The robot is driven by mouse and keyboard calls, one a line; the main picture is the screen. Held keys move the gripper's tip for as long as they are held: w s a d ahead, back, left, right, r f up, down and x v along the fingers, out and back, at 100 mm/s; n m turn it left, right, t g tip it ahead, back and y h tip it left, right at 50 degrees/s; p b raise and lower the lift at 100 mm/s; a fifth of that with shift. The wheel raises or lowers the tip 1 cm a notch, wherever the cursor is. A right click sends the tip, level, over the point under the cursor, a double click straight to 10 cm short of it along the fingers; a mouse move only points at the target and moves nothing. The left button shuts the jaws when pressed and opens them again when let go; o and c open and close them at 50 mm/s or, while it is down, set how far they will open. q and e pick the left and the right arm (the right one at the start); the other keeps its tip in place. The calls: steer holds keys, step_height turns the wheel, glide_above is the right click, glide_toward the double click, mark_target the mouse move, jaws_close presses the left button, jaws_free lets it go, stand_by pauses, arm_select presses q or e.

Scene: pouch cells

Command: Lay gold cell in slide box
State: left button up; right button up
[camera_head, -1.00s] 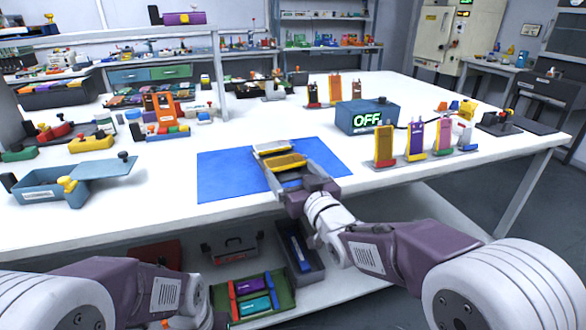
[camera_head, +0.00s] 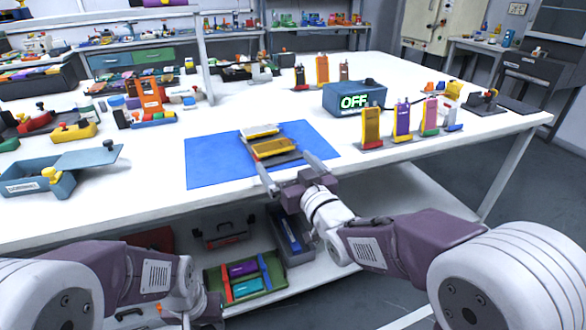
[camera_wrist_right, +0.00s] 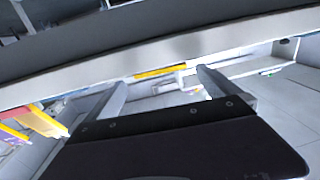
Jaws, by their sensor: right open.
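The gold cell (camera_head: 275,147) lies flat on a dark grey piece, with a pale yellow-edged strip behind it, on the blue mat (camera_head: 215,167). My right gripper (camera_head: 281,160) is open and empty at the mat's front edge, its fingers pointing at the cell. In the right wrist view a yellow strip (camera_wrist_right: 160,71) shows edge-on beyond the open fingers. The slide box (camera_head: 30,184) seems to be the labelled blue-grey box at the table's left, its flat lid slid out to the right. My left arm is low at front left; its fingers are hidden or cut off.
An orange stand (camera_head: 150,97) is behind left. A green tray (camera_head: 245,276) is on the shelf below. White table between slide box and mat is clear.

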arm_select(q)
steer(key=shift+r+p, duration=0.5)
steer(key=shift+r, duration=0.35)
arm_select(e)
steer(key=v, duration=0.5)
steer(key=shift+s+r, duration=0.15)
steer(key=shift+s, duration=0.15)
steer(key=d+f+m+g+h, duration=0.2)
steer(key=d+f+g+h, duration=0.3)
steer(key=f, duration=0.6)
arm_select(q)
steer(key=o, duration=0.7)
arm_select(e)
steer(key=s+d+f+m+g+h, duration=0.1)
steer(key=s+d+f+g, duration=0.3)
steer(key=s+f, duration=0.3)
steer(key=s+d+f+m+g, duration=0.2)
steer(key=s+d+f+g, duration=0.3)
steer(key=s, duration=0.6)
step_height(320, 180, down, 3)
steer(key=shift+d+r+g+h, duration=0.2)
steer(key=shift+d+g+h, duration=0.2)
steer(key=shift+g, duration=0.3)
